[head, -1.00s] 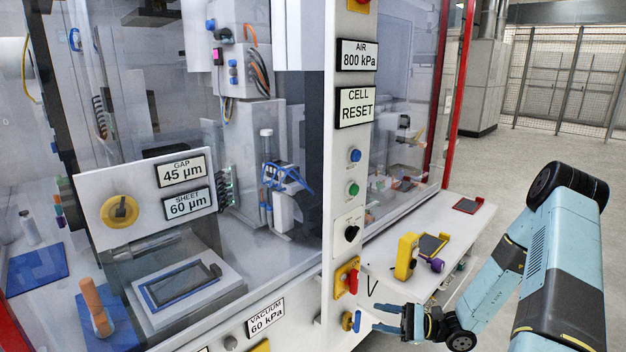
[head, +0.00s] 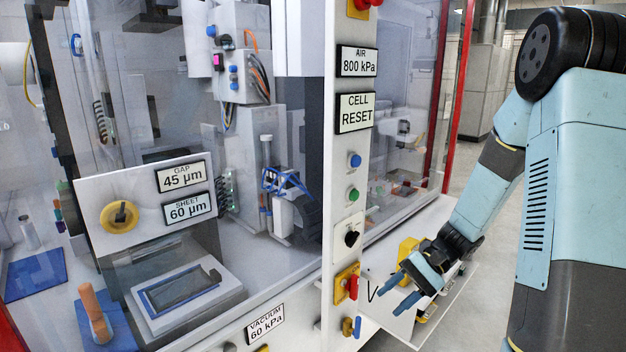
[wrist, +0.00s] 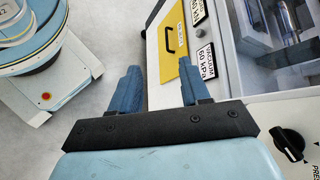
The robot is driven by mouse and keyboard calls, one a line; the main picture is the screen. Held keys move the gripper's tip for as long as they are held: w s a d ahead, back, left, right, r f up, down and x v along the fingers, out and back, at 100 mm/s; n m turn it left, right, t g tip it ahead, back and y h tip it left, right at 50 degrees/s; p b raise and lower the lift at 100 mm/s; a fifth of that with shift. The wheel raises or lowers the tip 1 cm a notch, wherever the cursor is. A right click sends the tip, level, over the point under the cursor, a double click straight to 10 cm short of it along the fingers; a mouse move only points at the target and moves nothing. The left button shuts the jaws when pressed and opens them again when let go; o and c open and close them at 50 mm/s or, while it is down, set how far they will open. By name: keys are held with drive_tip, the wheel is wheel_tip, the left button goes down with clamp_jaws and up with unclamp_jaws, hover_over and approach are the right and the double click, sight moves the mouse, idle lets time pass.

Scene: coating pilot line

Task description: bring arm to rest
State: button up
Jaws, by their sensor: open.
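My gripper (head: 400,291) is open and empty in the head view, with its two blue fingers pointing left and down in front of the machine's shelf. My light-blue arm reaches in from the right side. In the wrist view the two blue fingers (wrist: 160,88) stand apart with nothing between them. Beyond them are the grey floor and the lower front of the machine with its yellow panel (wrist: 186,115). My gripper covers much of the shelf and most of the yellow block (head: 407,246) on it.
The glazed machine (head: 270,200) fills the left and middle. The white shelf (head: 425,222) juts out at the right.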

drive_tip(key=s+d+r+n+t+h, duration=0.2)
drive_tip(key=s+r+t+h, duration=0.3)
drive_tip(key=r, duration=0.7)
drive_tip(key=s+d+r+n+t+h, duration=0.2)
drive_tip(key=s+r+t+h, duration=0.2)
drive_tip(key=s+r, duration=0.5)
drive_tip(key=shift+s+d+r+n+t+h, duration=0.35)
drive_tip(key=shift+r+h, duration=0.45)
drive_tip(key=shift+r, duration=0.65)
drive_tip(key=shift+w, duration=0.1)
idle(1.4)
